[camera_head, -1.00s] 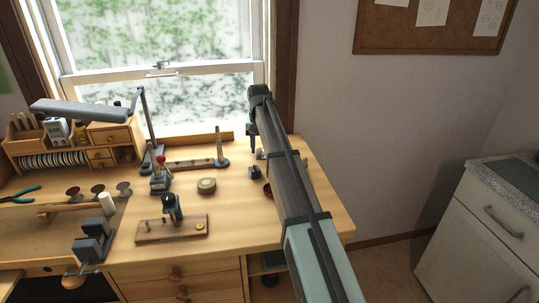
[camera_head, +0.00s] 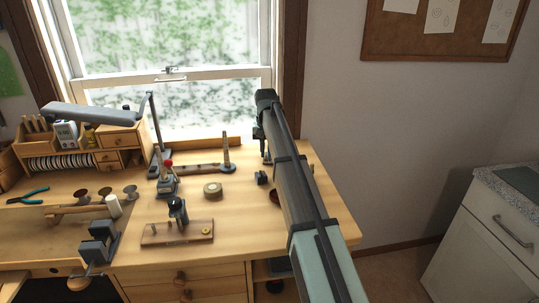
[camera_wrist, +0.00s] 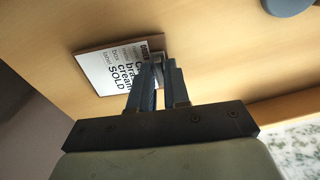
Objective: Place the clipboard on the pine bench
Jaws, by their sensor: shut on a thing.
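The clipboard (camera_wrist: 105,66), a brown board with a white printed sheet, is at the jaws of my gripper (camera_wrist: 158,70) in the wrist view. My gripper is shut on its clip edge. The pine bench (camera_wrist: 210,30) fills the background behind the clipboard; whether the board touches the bench top I cannot tell. In the head view the pine bench (camera_head: 245,215) stands under the window, and my arm reaches over its right part. The clipboard is hidden behind my arm there.
A round tape roll (camera_head: 213,189), a small wooden stand (camera_head: 178,232) and a dark vise (camera_head: 97,243) sit left of my arm. A lamp (camera_head: 105,113) and a wooden organizer (camera_head: 118,140) stand at the back left. The bench's right front is mostly bare.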

